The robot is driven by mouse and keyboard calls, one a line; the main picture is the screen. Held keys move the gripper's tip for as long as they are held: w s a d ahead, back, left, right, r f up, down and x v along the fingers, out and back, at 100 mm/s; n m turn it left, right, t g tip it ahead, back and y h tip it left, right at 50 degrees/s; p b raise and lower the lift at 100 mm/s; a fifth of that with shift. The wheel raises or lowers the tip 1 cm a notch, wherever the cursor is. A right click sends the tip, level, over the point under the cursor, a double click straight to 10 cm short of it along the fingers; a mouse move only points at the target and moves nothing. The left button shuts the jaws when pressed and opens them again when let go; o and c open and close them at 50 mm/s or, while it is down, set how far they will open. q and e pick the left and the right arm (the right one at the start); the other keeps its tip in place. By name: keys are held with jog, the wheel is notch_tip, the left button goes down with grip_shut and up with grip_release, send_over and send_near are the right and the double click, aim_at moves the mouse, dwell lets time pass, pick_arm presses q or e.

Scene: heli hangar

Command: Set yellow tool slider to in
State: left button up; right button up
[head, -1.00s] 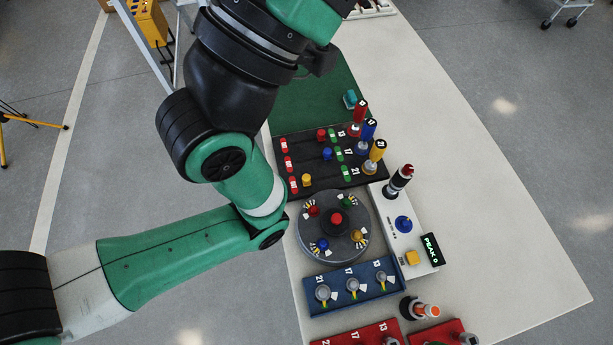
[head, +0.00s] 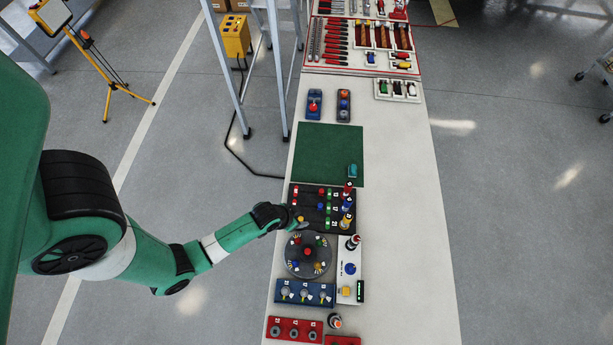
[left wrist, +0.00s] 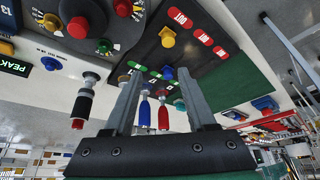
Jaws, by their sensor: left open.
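The slider panel (head: 309,209) is dark, with red labels on its left and green labels on its right. The yellow slider knob (head: 301,219) sits at the red-label end of its row. In the left wrist view the yellow knob (left wrist: 168,38) stands near a red OUT label (left wrist: 180,18), beyond my fingertips. The blue knob (head: 327,211) and red knob (head: 322,191) sit nearer the green labels. My left gripper (left wrist: 160,74) is open and empty, pointing at the panel. In the head view my left gripper (head: 295,220) is over the panel's left edge by the yellow knob.
Upright red, blue and yellow handles (head: 347,205) stand at the panel's right. A round dial plate (head: 291,264), a white box with a blue knob (head: 350,242) and a blue panel (head: 281,291) lie nearby. A green mat (head: 315,150) is mostly clear.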

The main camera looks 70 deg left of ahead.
aim_at(300, 219)
pick_arm(q)
jog(key=s+r+p, duration=0.2)
jog(key=s+r, duration=0.1)
jog(key=s, duration=0.1)
pick_arm(e)
notch_tip(300, 219, up, 4)
jog(key=r, duration=0.1)
pick_arm(q)
jog(key=shift+g, duration=0.3)
jog(key=b+x, duration=0.6)
jog(key=x, duration=0.6)
jog(key=shift+r, duration=0.1)
pick_arm(e)
notch_tip(300, 219, down, 6)
jog(key=shift+f, duration=0.25)
pick_arm(q)
grip_shut()
